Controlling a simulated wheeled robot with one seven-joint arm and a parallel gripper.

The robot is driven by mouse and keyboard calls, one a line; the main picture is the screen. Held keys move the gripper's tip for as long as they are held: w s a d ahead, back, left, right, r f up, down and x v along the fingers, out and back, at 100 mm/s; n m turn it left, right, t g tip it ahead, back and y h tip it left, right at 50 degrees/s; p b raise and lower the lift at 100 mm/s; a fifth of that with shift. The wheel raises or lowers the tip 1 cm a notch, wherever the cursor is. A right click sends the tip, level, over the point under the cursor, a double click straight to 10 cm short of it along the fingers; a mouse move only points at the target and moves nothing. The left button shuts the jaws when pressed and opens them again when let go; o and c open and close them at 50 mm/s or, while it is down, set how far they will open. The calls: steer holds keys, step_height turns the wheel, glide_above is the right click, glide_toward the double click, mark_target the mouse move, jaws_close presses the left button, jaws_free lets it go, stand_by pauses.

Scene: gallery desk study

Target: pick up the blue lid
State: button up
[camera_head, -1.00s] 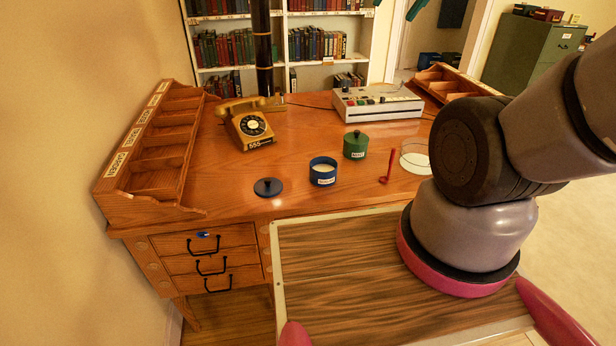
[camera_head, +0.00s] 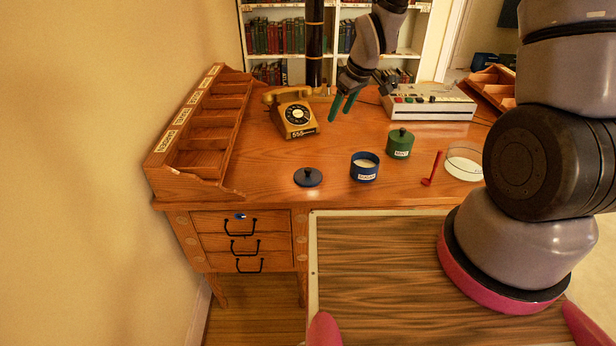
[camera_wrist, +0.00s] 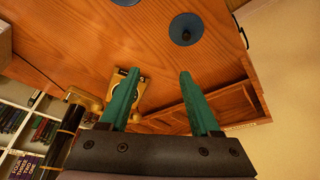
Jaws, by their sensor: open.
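The blue lid (camera_head: 308,177) is a flat dark blue disc with a dark knob. It lies on the desk near the front edge, left of the blue sugar pot (camera_head: 364,168), which stands open with pale contents. My gripper (camera_head: 343,108) is above the back of the desk, right of the telephone, with its green fingers apart and nothing between them. In the wrist view the lid (camera_wrist: 186,29) is at the top, beyond the tips of my open gripper (camera_wrist: 157,78). Part of the blue pot (camera_wrist: 126,2) is cut off at the top edge there.
A yellow telephone (camera_head: 297,115) and a wooden pigeonhole rack (camera_head: 207,135) stand left. A green pot (camera_head: 399,144), red spoon (camera_head: 432,170) and glass dish (camera_head: 464,163) are right. A white machine (camera_head: 430,103) stands behind. Desk around the lid is clear.

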steer(key=s+a+f+n+g, duration=0.15)
steer(key=a+f, duration=0.35)
steer(key=f, duration=0.5)
glide_above(309, 169)
steer(key=s+d, duration=0.1)
steer(key=d, duration=0.1)
steer(key=shift+n+t+y, duration=0.25)
steer(key=shift+n+y, duration=0.15)
steer(key=shift+n, duration=0.05)
step_height(309, 169, down, 4)
steer(key=shift+s+f, duration=0.1)
steer(key=shift+s, duration=0.05)
steer(key=shift+s+x, duration=0.1)
steer(key=shift+x, duration=1.45)
steer(key=shift+s+x, duration=0.15)
steer(key=shift+x, duration=1.4)
steer(key=shift+d, duration=0.15)
steer(key=shift+c, duration=0.2)
jaws_close()
